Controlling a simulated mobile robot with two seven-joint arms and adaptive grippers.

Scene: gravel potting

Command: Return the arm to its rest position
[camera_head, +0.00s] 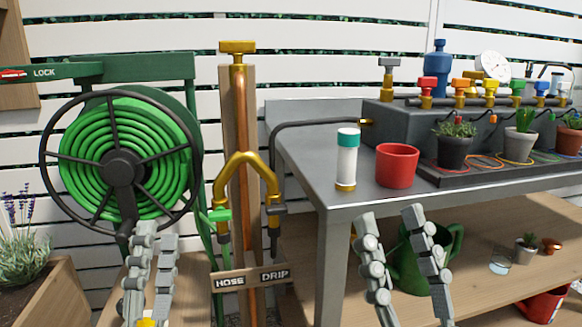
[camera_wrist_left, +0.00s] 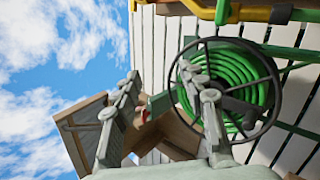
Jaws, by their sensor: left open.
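My left gripper (camera_head: 156,240) is at the lower left of the head view, in front of the hose reel (camera_head: 122,165). Its two fingers point up, apart, with nothing between them. In the left wrist view the same gripper (camera_wrist_left: 161,76) shows open fingers, with the reel (camera_wrist_left: 245,80) beyond. My right gripper (camera_head: 389,214) is in front of the grey table's front edge, fingers spread and empty. It partly covers a green watering can (camera_head: 408,270) on the lower shelf. The rest of both arms is out of view.
On the grey table (camera_head: 295,165) stand a white bottle with a teal cap (camera_head: 347,160), a red pot (camera_head: 397,165) and potted plants (camera_head: 455,145) in a tray. A post with brass pipes (camera_head: 240,110) and a HOSE/DRIP sign (camera_head: 250,278) stands between the grippers.

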